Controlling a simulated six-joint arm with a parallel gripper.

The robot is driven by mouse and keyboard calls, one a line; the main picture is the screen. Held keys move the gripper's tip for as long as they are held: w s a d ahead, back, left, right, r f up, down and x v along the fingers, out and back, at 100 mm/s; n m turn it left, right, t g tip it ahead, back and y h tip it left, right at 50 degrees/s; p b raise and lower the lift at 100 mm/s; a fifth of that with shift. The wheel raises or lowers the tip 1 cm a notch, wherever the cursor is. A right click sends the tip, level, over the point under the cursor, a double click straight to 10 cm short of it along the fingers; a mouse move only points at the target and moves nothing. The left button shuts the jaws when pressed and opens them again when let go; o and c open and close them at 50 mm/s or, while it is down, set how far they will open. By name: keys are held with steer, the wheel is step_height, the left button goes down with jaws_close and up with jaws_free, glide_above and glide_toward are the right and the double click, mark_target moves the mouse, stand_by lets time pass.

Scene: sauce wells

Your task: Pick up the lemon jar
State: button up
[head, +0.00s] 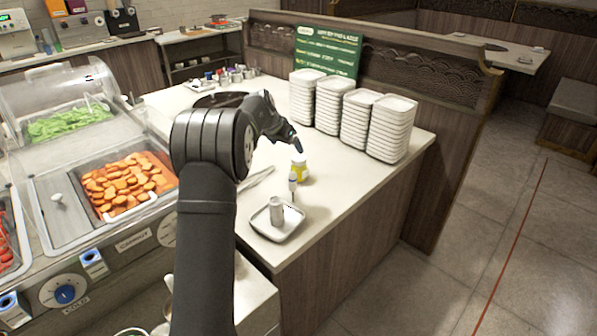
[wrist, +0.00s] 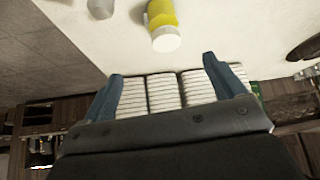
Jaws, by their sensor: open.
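The lemon jar (head: 299,171) is a small yellow jar with a white lid, upright on the white counter. It also shows in the wrist view (wrist: 162,18), at the top, beyond and between my fingertips. My gripper (head: 297,146) is above the jar in the head view. In the wrist view its two blue fingers (wrist: 161,72) are spread wide with nothing between them. The jar is apart from the fingers.
A square white dish (head: 262,222) holds a grey-white shaker (head: 276,211). Several stacks of white trays (head: 357,121) stand behind, to the right.

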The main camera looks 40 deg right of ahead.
mark_target(297, 161)
steer(key=x, duration=1.2)
steer(key=shift+w+d+f, duration=0.1)
steer(key=shift+d+f, duration=0.05)
steer(key=shift+w+a+x, duration=0.1)
steer(key=shift+w+x, duration=0.05)
steer(key=shift+x, duration=1.2)
steer(key=shift+w+a+x, duration=0.15)
steer(key=shift+w+x, duration=0.05)
steer(key=shift+x, duration=1.1)
steer(key=c, duration=1.3)
